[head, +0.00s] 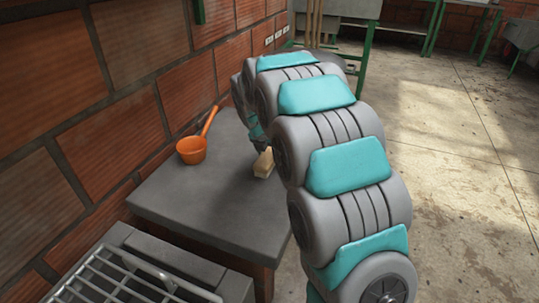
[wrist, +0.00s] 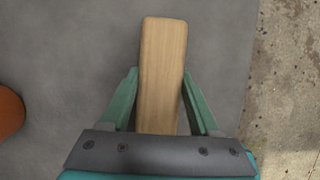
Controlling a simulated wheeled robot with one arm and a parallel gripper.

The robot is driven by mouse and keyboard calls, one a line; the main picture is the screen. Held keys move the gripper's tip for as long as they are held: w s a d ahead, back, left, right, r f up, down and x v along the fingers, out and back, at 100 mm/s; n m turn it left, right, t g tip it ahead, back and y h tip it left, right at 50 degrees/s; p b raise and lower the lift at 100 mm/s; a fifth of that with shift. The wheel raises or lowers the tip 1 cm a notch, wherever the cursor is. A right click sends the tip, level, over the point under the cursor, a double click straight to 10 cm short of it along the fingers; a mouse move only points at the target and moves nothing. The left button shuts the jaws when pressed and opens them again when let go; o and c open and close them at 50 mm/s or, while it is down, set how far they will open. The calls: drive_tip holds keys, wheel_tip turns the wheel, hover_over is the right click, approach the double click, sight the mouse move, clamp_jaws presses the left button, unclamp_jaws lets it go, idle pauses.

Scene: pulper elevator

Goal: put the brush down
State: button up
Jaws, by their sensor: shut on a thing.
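The brush (head: 264,163) shows as a pale wooden block over the grey slab, near its right edge. In the wrist view its long wooden back (wrist: 162,72) points away from me between the fingers. My gripper (wrist: 160,88) is shut on the brush, one green finger on each side. In the head view my arm hides most of the gripper. The bristles are not visible. I cannot tell whether the brush touches the slab or is held just above it.
The grey slab (head: 200,205) has clear room at its front and middle. An orange ladle (head: 192,150) lies on it by the brick wall (head: 85,120). A metal rack (head: 125,280) stands in front. Concrete floor (head: 450,180) lies to the right.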

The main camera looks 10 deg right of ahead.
drive_tip(key=shift+f, duration=0.15)
drive_tip(key=o, duration=1.4)
drive_tip(key=shift+o, duration=0.2)
drive_tip(key=v, duration=1.2)
drive_tip(key=s+d+f+m+g+y, duration=0.1)
drive_tip(key=s+f+m+g, duration=0.1)
drive_tip(key=s+m, duration=1.2)
drive_tip(key=s+d+f+m+g+y, duration=0.1)
drive_tip(key=s+f+m+g, duration=0.2)
drive_tip(key=s+m, duration=1.2)
drive_tip(key=s, duration=1.5)
drive_tip(key=shift+d+f+g+y+p, duration=0.25)
drive_tip(key=shift+g+y+p, duration=0.05)
drive_tip(key=shift+p, duration=0.05)
